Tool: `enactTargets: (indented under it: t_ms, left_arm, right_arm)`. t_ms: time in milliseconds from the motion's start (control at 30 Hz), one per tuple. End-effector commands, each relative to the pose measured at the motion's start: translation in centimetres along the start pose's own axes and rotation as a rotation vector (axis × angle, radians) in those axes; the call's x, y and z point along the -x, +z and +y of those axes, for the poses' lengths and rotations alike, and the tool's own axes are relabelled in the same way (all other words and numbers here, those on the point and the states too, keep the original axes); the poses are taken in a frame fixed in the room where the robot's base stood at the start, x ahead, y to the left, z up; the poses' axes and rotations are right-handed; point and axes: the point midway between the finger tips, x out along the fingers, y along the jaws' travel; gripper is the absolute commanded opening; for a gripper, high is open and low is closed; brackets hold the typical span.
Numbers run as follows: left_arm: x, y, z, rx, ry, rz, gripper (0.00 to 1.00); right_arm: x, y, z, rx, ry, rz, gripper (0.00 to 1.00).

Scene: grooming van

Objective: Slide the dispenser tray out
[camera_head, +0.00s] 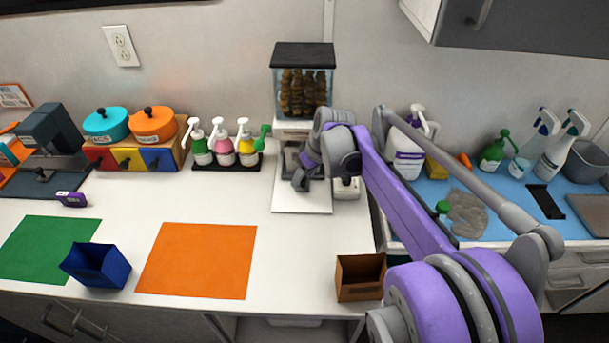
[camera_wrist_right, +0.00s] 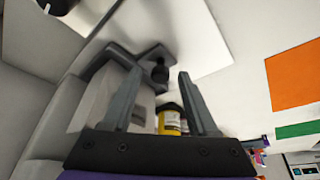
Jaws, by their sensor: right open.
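The dispenser (camera_head: 303,58) stands against the back wall, with a black lid and a clear hopper of brown treats above a pale body. Its white base plate (camera_head: 302,203) extends forward on the counter. My right gripper (camera_head: 302,176) is low in front of the dispenser, above the base plate, and hides much of its lower front. In the right wrist view the open fingers (camera_wrist_right: 159,73) point toward a grey part with a dark knob (camera_wrist_right: 159,72), perhaps the tray. I cannot tell whether they touch it. My left gripper is not in view.
Pump bottles (camera_head: 223,144) stand left of the dispenser; a yellow one shows in the right wrist view (camera_wrist_right: 171,120). A white jug (camera_head: 408,153) and spray bottles are on the right. An open brown box (camera_head: 360,277) sits at the front edge.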

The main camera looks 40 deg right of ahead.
Motion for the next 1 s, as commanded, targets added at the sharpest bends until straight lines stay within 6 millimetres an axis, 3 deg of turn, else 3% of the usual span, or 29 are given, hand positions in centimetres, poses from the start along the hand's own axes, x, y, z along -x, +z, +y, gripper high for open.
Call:
enactTargets:
  t_ms: [133, 433, 1000]
  left_arm:
    - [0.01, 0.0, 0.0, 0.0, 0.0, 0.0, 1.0]
    - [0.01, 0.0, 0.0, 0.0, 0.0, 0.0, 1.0]
    - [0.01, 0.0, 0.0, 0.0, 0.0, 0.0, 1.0]
  right_arm:
    - [0.02, 0.0, -0.01, 0.0, 0.0, 0.0, 0.55]
    - [0.04, 0.01, -0.02, 0.0, 0.0, 0.0, 0.01]
    - [0.06, 0.01, -0.01, 0.0, 0.0, 0.0, 0.0]
